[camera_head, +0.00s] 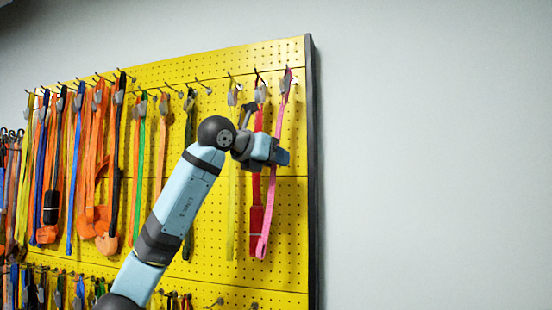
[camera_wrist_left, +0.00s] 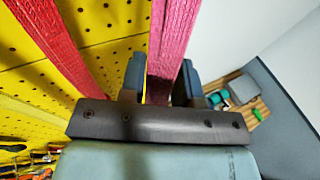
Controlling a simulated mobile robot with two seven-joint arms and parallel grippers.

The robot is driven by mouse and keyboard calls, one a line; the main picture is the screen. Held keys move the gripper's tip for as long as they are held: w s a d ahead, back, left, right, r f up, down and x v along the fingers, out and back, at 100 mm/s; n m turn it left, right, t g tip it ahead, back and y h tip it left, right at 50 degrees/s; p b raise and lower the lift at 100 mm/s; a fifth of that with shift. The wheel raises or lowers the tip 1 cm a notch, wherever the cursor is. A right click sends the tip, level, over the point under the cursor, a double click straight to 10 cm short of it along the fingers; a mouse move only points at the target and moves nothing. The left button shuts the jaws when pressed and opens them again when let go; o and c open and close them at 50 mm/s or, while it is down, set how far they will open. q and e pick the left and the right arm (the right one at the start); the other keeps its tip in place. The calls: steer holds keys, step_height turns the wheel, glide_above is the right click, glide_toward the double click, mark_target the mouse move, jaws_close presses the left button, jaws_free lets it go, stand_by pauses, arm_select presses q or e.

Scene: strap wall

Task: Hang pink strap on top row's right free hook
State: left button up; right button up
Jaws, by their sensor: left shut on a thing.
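The pink strap (camera_head: 266,215) runs down the right end of the yellow pegboard. Its grey buckle end is up at the rightmost top-row hook (camera_head: 289,72); I cannot tell whether it is seated on it. My left gripper (camera_head: 283,157) is shut on the pink strap partway down. In the left wrist view the pink strap (camera_wrist_left: 172,45) passes between the two fingers (camera_wrist_left: 160,85). An empty top-row hook (camera_head: 203,86) shows left of the yellow strap. My right gripper is out of view.
The red strap (camera_head: 256,215) hangs just left of the pink one, and a thin yellow strap (camera_head: 231,190) left of that. Several orange, blue and green straps crowd the left of the pegboard (camera_head: 290,220). Bare grey wall lies to the right.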

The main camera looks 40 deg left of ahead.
arm_select(q)
steer(key=shift+w+f, duration=0.1)
steer(key=shift+f, duration=0.15)
steer(key=o, duration=1)
steer(key=shift+a, duration=0.15)
steer(key=shift+s+r, duration=0.1)
steer(key=shift+s, duration=0.1)
steer(key=b+v, duration=0.3)
steer(key=v, duration=1)
steer(key=shift+s, duration=0.2)
